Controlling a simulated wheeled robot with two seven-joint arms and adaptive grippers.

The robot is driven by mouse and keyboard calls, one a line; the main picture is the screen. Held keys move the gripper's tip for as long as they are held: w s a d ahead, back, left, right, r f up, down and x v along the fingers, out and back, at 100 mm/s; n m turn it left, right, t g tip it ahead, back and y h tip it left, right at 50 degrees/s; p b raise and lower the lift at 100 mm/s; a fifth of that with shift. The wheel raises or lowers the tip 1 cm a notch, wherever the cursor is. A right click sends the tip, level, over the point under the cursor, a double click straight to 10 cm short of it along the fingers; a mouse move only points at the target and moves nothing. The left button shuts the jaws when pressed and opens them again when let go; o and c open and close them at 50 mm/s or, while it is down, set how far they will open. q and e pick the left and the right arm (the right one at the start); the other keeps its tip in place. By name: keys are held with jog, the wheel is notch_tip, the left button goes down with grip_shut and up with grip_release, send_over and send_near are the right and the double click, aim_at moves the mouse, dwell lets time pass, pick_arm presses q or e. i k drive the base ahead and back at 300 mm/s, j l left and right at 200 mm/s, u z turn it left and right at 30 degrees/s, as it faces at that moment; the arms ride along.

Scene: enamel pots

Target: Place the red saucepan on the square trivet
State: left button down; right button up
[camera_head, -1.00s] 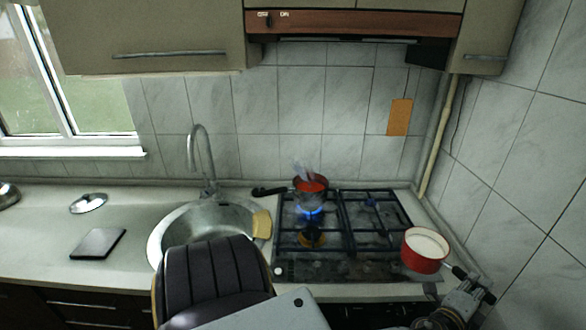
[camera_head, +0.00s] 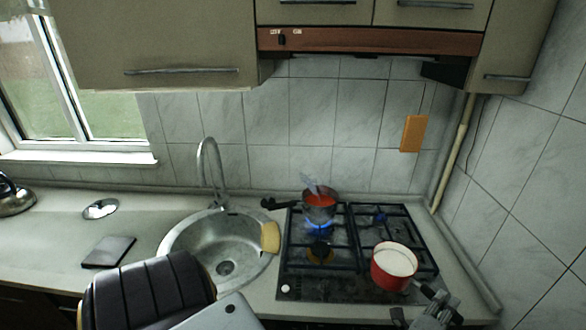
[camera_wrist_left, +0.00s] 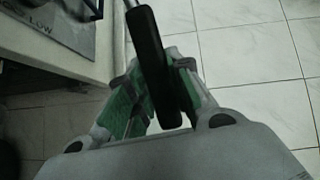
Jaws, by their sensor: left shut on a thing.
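The red saucepan (camera_head: 391,269), with a white inside, is over the front right of the hob; I cannot tell its height above the grate. Its black handle points toward the lower right. My left gripper (camera_head: 436,308) is shut on that handle. In the left wrist view the dark handle (camera_wrist_left: 160,70) runs between the green-padded fingers (camera_wrist_left: 150,95). A dark flat square, seemingly the square trivet (camera_head: 108,252), lies bare on the counter left of the sink. My right gripper is not in view.
A lid (camera_head: 100,208) and kettle (camera_head: 14,196) stand farther left.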

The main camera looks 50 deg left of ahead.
aim_at(126, 250)
jog(key=j+u, duration=0.1)
jog(key=u, duration=0.35)
jog(key=i+u, duration=0.15)
jog(key=u, duration=0.35)
jog(key=i+j+u, duration=0.1)
jog(key=u, duration=0.85)
jog(key=i+u, duration=0.15)
jog(key=u, duration=0.3)
